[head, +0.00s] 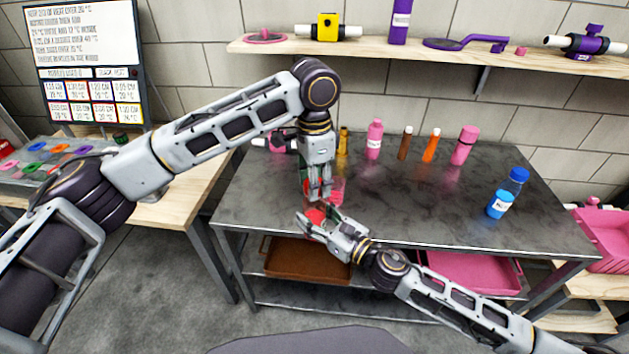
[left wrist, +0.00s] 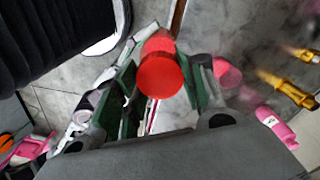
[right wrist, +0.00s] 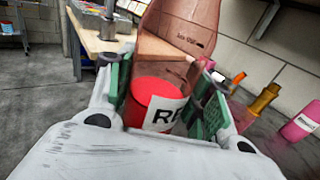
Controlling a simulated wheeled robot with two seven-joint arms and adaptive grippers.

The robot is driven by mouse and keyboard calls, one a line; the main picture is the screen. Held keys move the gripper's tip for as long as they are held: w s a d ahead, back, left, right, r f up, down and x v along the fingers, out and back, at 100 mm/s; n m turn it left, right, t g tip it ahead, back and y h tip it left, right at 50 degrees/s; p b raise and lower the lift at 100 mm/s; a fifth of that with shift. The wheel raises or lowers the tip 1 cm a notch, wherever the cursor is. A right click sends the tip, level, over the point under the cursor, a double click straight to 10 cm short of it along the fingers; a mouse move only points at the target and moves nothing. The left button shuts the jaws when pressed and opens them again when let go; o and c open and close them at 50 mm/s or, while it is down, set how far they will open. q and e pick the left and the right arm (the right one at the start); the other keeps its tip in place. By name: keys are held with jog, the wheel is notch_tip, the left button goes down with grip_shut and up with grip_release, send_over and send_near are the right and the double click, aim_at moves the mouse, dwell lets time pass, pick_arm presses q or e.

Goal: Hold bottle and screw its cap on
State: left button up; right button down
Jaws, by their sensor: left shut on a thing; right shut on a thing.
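A clear, pink-tinted bottle (right wrist: 185,25) with red contents and a white label starting "RE" stands between the fingers of my right gripper (right wrist: 165,100), which is shut on it. In the head view its red part (head: 316,216) shows at the table's front edge, by my right gripper (head: 322,222). My left gripper (head: 320,192) is just above, pointing down. In the left wrist view a round red cap (left wrist: 160,76) sits between the green pads of my left gripper (left wrist: 163,90), which is shut on it. Whether the cap touches the bottle's neck is hidden.
The dark table (head: 430,215) holds several bottles at the back, including a pink bottle (head: 374,140) and an orange one (head: 431,147). A blue-capped bottle (head: 500,204) stands at the right. A pink cup (left wrist: 228,73) is close beside my left gripper.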

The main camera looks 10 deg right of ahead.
pick_arm(q)
jog(key=m, duration=0.2)
jog(key=shift+m, duration=0.4)
jog(key=o, duration=1.2)
jog(key=shift+r, duration=0.15)
jog(key=shift+r, duration=5.85)
jog(key=shift+w+f, duration=0.1)
jog(key=shift+w, duration=0.05)
